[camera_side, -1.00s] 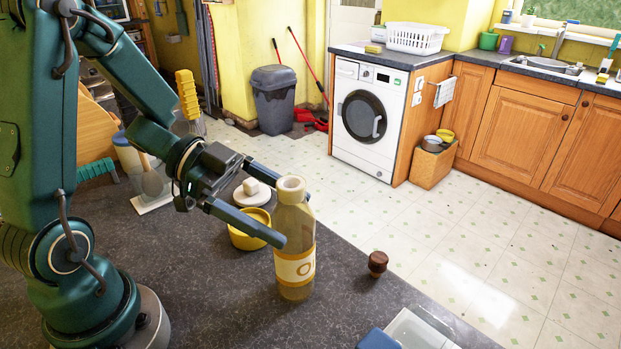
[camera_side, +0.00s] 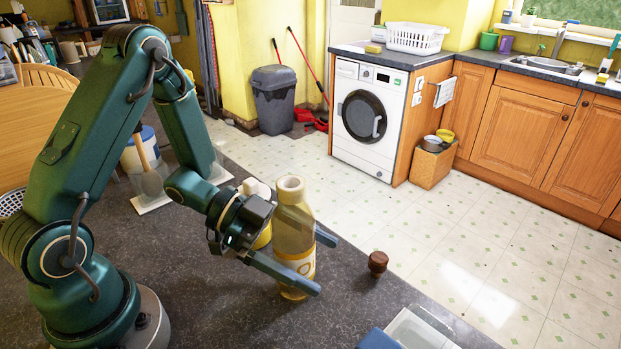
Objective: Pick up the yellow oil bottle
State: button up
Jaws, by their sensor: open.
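The yellow oil bottle (camera_side: 292,228) stands upright on the dark speckled worktop, with a pale cap and a yellow and white label. My gripper (camera_side: 323,264) is open, with its fingers low around the bottle. One finger passes in front of the bottle's lower part and hides some of the label. The other finger shows beyond it on the right. I cannot tell whether either finger touches the bottle.
A brown wooden knob-like object (camera_side: 378,262) stands right of the bottle. A clear container (camera_side: 412,330) and a blue item (camera_side: 377,340) sit at the front edge. A yellow bowl (camera_side: 263,238) is mostly hidden behind my gripper. The worktop (camera_side: 345,300) is bare between them.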

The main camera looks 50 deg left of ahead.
aim_at(313, 236)
jog(key=shift+w+d, duration=0.1)
jog(key=shift+d, duration=0.05)
jog(key=c, duration=1.5)
jog(key=shift+r, duration=0.1)
jog(key=shift+r, duration=0.75)
jog(key=r, duration=0.2)
jog(key=shift+a+r, duration=0.2)
jog(key=shift+r, duration=0.15)
jog(key=a+r, duration=0.2)
jog(key=a, duration=0.1)
jog(key=s+a+r, duration=0.1)
jog(key=a+r, duration=0.1)
jog(key=a, duration=0.2)
jog(key=a+r, duration=0.2)
jog(key=a, duration=0.2)
jog(key=shift+s+a+r, duration=0.1)
jog(key=shift+s+r, duration=0.1)
jog(key=shift+r, duration=0.05)
